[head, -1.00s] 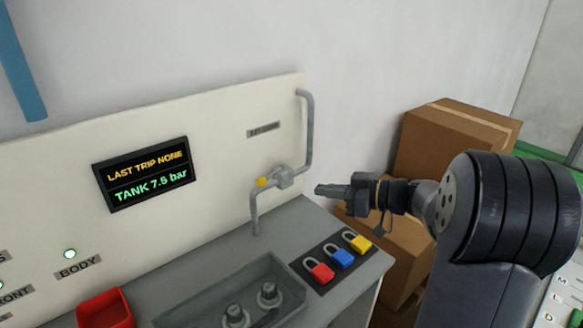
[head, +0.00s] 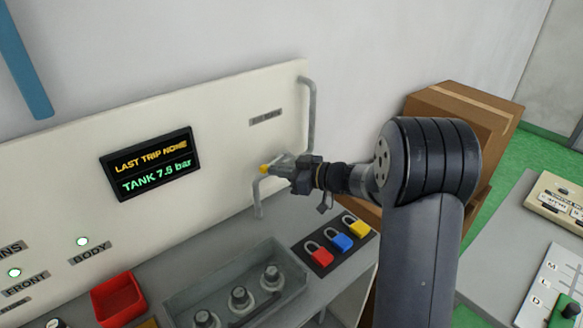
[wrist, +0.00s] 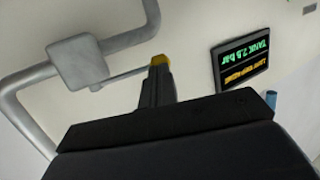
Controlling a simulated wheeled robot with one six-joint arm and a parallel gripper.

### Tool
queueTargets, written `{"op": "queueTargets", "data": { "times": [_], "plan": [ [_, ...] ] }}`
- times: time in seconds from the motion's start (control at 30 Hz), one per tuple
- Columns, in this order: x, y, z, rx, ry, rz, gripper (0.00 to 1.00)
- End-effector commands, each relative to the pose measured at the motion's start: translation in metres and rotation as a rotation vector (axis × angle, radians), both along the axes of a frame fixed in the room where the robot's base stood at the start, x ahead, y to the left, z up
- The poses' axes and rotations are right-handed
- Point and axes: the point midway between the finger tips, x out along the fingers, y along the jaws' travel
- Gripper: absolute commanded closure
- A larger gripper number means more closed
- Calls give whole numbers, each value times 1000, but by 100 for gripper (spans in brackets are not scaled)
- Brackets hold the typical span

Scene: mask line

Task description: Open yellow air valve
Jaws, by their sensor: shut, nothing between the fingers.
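The air valve is a grey block (wrist: 78,62) on a bent grey pipe, with a thin lever ending in a yellow tip (head: 265,169). In the wrist view the lever runs sideways from the block to the yellow tip (wrist: 160,60), just beyond my fingers. My gripper (head: 281,166) is shut and empty, in front of the valve from the right. Its fingers (wrist: 157,86) overlap the lever's end in the wrist view; I cannot tell whether they touch it. In the head view my gripper hides most of the valve block.
A panel display (head: 151,162) reads "LAST TRIP NONE" and "TANK 7.5 bar". Red, blue and yellow padlocks (head: 340,241) lie on the bench below my gripper. A grey tray (head: 181,294) with knobs and a red bin (head: 118,299) are to the left. Cardboard boxes (head: 465,108) stand behind my arm.

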Motion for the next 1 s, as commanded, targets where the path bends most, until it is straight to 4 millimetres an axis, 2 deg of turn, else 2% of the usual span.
{"op": "queueTargets", "data": {
  "times": [0.5,1.0],
  "plan": [
    [2,3,-4,-2,-1,-7,100],
    [6,13,-8,-7,-2,-115,100]
  ]
}}
